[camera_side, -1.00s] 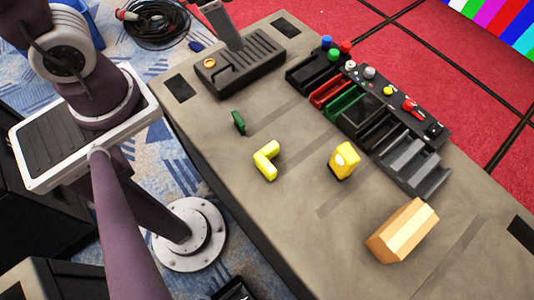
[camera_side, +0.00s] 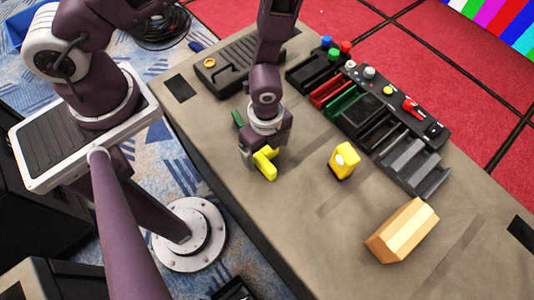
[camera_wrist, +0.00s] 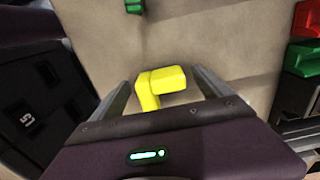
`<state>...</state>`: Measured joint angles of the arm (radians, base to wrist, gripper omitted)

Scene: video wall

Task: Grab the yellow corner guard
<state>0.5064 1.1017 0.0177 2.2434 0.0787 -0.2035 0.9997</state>
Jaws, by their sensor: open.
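The yellow corner guard (camera_side: 266,165) is an L-shaped piece lying on the grey-brown table. In the side view my gripper (camera_side: 262,160) is over it, and part of the guard is hidden behind the gripper. In the wrist view the guard (camera_wrist: 158,86) lies between the two open fingers of my gripper (camera_wrist: 162,90), with bare table showing on both sides of it. The fingers are open and hold nothing.
A small green piece (camera_side: 238,118) lies close to the gripper. A yellow block (camera_side: 343,160) and a wooden block (camera_side: 402,230) stand to the right.

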